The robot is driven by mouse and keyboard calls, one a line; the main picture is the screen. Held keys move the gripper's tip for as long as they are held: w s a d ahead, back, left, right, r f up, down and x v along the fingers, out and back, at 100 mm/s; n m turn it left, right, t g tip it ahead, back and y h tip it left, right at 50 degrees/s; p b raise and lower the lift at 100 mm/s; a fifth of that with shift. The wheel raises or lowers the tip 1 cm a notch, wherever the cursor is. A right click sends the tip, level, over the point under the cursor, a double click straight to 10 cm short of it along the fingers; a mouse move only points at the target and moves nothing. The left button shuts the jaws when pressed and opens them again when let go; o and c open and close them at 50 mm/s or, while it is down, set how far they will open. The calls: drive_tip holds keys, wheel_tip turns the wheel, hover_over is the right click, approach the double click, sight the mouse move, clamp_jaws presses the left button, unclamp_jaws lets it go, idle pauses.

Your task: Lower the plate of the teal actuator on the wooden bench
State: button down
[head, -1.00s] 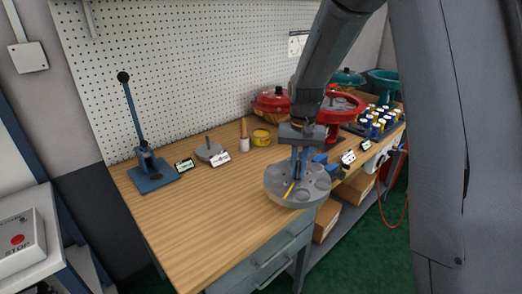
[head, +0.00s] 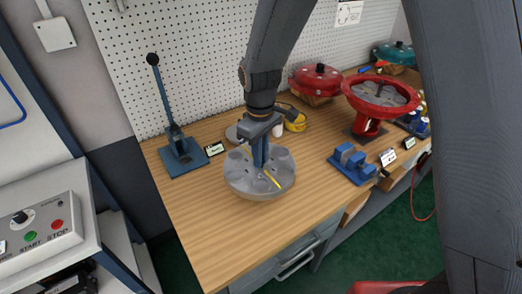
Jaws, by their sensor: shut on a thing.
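My gripper (head: 261,155) points down and is shut on the middle of a round grey plate (head: 243,181). The plate has shallow round pockets and a yellow mark, and lies level over the left-middle of the wooden bench (head: 215,245). I cannot tell how far it is above the wood. A teal actuator (head: 396,54) stands at the far back right, closed and partly cut off by my arm. A red open actuator (head: 380,92) on a pedestal shows grey inside its bowl. My gripper hides the stem of the held plate.
A blue lever press (head: 182,158) stands at the left back. A closed red housing (head: 316,80), a yellow tin (head: 296,123) and a blue block fixture (head: 350,162) stand right of the plate. A control box (head: 40,228) is at far left. The bench's front left is clear.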

drive_tip(key=shift+w+d+f+b, duration=0.15)
drive_tip(key=shift+f+b, duration=0.35)
drive_tip(key=shift+f, duration=0.15)
drive_tip(key=shift+f+b, duration=2.2)
drive_tip(key=shift+f, duration=0.5)
drive_tip(key=shift+s+d+f, duration=0.1)
drive_tip(key=shift+s, duration=0.1)
drive_tip(key=shift+f+b, duration=0.45)
drive_tip(key=shift+f, duration=1.15)
drive_tip(key=c, duration=1.7)
unclamp_jaws()
drive_tip(key=shift+c, duration=0.2)
drive_tip(key=shift+r+b, duration=0.8)
drive_tip(key=shift+r, duration=3.1)
